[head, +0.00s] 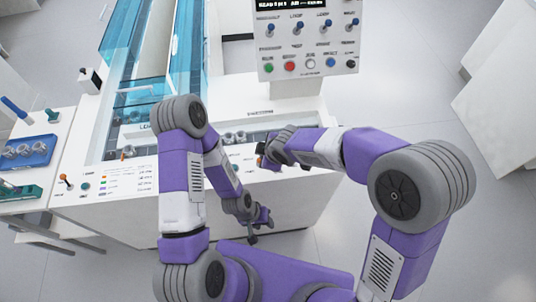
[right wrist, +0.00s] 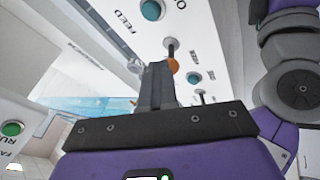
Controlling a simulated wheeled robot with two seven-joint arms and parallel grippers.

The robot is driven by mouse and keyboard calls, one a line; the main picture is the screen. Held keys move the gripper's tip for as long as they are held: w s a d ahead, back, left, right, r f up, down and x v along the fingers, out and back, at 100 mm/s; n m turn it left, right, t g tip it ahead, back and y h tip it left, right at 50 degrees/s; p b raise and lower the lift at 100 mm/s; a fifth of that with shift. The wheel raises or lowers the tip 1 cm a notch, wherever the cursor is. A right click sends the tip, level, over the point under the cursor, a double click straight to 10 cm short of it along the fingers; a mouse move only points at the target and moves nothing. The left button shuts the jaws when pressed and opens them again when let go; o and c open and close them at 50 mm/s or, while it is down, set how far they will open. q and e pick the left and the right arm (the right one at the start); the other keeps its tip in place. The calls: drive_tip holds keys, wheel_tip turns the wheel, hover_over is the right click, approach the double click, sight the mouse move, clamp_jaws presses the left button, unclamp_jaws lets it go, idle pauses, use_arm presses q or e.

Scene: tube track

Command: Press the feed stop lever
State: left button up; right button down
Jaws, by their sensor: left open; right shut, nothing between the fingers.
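A short lever with an orange knob (right wrist: 173,65) stands on the white machine's front panel in the right wrist view, near a teal button (right wrist: 152,10) and the printed word FEED. The rest of its label is not readable. My right gripper (right wrist: 155,72) is shut and empty, its tips right beside the orange knob; I cannot tell whether they touch. In the head view my right gripper (head: 266,156) is at the right part of the machine front and mostly hides the lever. My left gripper (head: 257,230) is open and hangs low before the machine front.
A control box (head: 308,40) with switches and coloured buttons rises at the back. A second small lever (right wrist: 200,93) and teal button (right wrist: 193,77) are close to my right gripper.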

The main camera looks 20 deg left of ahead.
drive_tip(key=shift+r+p, duration=0.55)
drive_tip(key=shift+r, duration=0.25)
drive_tip(key=w+p+v, duration=0.1)
drive_tip(key=p+v, duration=0.2)
drive_tip(key=v, duration=0.3)
drive_tip(key=w+d+p+v, duration=0.1)
drive_tip(key=p+v, duration=0.1)
drive_tip(key=v, duration=0.4)
drive_tip(key=shift+w+r+p, duration=0.25)
drive_tip(key=shift+r+p, duration=0.05)
drive_tip(key=shift+p, duration=0.1)
